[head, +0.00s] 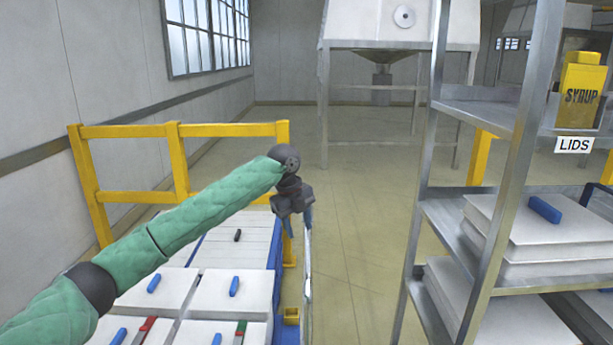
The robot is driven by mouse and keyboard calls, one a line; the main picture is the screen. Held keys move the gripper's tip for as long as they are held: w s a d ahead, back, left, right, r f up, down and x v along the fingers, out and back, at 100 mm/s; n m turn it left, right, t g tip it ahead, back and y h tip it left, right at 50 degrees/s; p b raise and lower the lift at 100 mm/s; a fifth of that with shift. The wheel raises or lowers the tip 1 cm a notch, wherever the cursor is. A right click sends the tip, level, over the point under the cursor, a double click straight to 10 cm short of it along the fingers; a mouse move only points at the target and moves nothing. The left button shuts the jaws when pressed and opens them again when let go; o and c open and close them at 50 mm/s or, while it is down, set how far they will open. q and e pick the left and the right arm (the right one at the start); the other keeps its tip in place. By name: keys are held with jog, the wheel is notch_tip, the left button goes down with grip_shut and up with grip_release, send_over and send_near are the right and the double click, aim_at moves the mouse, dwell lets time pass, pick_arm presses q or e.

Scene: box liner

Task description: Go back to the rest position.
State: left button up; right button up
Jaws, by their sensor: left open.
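My left arm comes in from the left in a green padded sleeve. It reaches over the white lidded boxes. My left gripper (297,222) points down and is open, with nothing seen between its fingers. It hangs beside the right edge of the boxes' stand, near a metal rail. My right gripper is not in view.
White boxes (233,288) with blue handles stand below my arm. A yellow guard rail (150,131) is behind them. A metal rack (470,118) marked LIDS, holding white lids (537,230) and a yellow SYRUP container (581,88), stands at right. Open floor (355,220) lies between.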

pick_arm(q)
jog(key=s+d+r+n+t, duration=0.2)
jog(key=r+n+t, duration=0.2)
jog(key=r+n, duration=0.35)
jog(key=s+d+r+n+t, duration=0.1)
jog(key=s+r+n+t, duration=0.1)
jog(key=r+n+t, duration=0.45)
jog(key=s+a+f+n+g, duration=0.1)
jog(key=s+a+f+n, duration=0.35)
jog(key=s+f, duration=0.45)
jog(key=s+a+f+n+g, duration=0.1)
jog(key=s+a+f+n, duration=0.2)
jog(key=s+a+f, duration=0.55)
jog(key=s+a+f+n+g, duration=0.1)
jog(key=s+f+n, duration=0.45)
jog(key=f, duration=0.75)
jog(key=s+f+g, duration=0.3)
jog(key=s+f, duration=0.7)
jog(key=s, duration=0.4)
jog(key=s+a+f+g, duration=0.1)
jog(key=s+f+g, duration=0.2)
jog(key=s+f, duration=0.8)
jog(key=s, duration=0.3)
jog(key=shift+s, duration=0.2)
